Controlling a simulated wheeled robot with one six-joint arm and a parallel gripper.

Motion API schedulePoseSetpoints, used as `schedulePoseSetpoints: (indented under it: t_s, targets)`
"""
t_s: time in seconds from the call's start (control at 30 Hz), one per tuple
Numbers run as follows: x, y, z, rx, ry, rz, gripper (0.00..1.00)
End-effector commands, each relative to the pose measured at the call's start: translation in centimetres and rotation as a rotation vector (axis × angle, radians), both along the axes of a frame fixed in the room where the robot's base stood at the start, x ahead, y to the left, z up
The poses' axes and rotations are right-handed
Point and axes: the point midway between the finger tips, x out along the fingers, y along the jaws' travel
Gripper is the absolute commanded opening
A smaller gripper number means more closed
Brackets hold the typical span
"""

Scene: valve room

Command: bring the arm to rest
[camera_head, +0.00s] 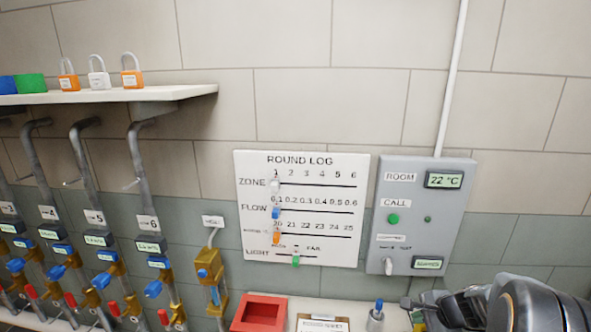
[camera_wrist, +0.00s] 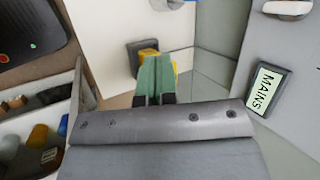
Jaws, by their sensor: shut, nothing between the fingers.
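My gripper (camera_wrist: 156,62) shows in the wrist view, its two green fingers together with only a thin seam between them, shut and empty. Behind the fingertips is a yellow thing with a dark square part (camera_wrist: 146,54), partly hidden; I cannot tell whether they touch. In the head view my dark arm (camera_head: 515,305) is at the lower right, low in front of the wall. The gripper's fingers are not clear there.
A grey control box (camera_head: 458,215) and a white round log board (camera_head: 338,215) hang on the wall. Below are a red tray (camera_head: 258,313) and a grey cup (camera_head: 375,321). Pipes with valves (camera_head: 150,245) stand left under a shelf (camera_head: 150,94) with padlocks.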

Motion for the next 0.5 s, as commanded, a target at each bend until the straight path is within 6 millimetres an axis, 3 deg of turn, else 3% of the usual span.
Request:
schedulePoseSetpoints:
  t_s: [0.03, 0.1, 0.2, 0.33, 0.5]
  targets:
    - [-1.4, 2.6, 1.3, -0.09, 0.014, 0.195, 0.0]
    - [-3.9, 5.7, 2.6, -0.222, 0.043, 0.469, 0.0]
    - [-7.2, 8.8, 4.5, -0.414, 0.074, 0.806, 0.0]
    - [-10.2, 11.1, 6.6, -0.63, 0.083, 1.099, 0.0]
    - [-12.0, 13.3, 9.1, -0.817, 0.024, 1.265, 0.0]
